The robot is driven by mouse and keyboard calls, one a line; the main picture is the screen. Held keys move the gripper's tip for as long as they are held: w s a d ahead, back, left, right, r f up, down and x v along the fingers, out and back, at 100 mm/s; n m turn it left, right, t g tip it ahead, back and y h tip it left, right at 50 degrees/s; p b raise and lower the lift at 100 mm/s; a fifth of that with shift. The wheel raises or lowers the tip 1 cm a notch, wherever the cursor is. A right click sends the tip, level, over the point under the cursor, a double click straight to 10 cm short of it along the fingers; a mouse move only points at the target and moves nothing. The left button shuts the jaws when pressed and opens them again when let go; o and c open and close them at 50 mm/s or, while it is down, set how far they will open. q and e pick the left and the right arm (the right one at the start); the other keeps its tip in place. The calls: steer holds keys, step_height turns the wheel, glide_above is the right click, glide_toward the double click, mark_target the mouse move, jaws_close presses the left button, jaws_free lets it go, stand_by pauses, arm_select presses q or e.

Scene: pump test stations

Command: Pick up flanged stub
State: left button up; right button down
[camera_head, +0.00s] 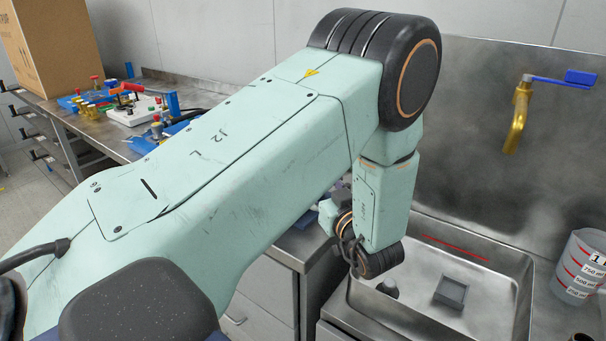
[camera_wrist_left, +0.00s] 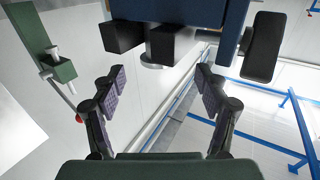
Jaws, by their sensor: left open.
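A small dark grey rounded piece (camera_head: 388,287) sits in the sink basin, partly hidden by my left arm's wrist. It may be the flanged stub, but I cannot tell its full shape. My left gripper (camera_wrist_left: 161,78) is open in the left wrist view, with nothing between its fingers. In the head view my left arm crosses the middle and its wrist hangs by the sink's left edge. The fingers are hidden there. My right gripper is not in view.
The steel sink (camera_head: 490,262) also holds a square grey block (camera_head: 450,292). A measuring jug (camera_head: 582,267) stands at the right, below a brass tap (camera_head: 517,115). A bench at the left carries a cardboard box (camera_head: 55,45) and several coloured fittings. Blue rails (camera_wrist_left: 297,120) show in the wrist view.

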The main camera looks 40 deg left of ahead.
arm_select(q)
steer(key=shift+w+a+r, duration=0.1)
steer(key=shift+a+r, duration=0.05)
steer(key=shift+a, duration=0.5)
steer(key=x, duration=0.4)
steer(key=shift+w+a, duration=0.1)
steer(key=shift+w, duration=0.3)
steer(key=shift+w+a+r, duration=0.15)
steer(key=shift+a, duration=0.5)
steer(key=shift+w, duration=0.1)
steer(key=c, duration=1.5)
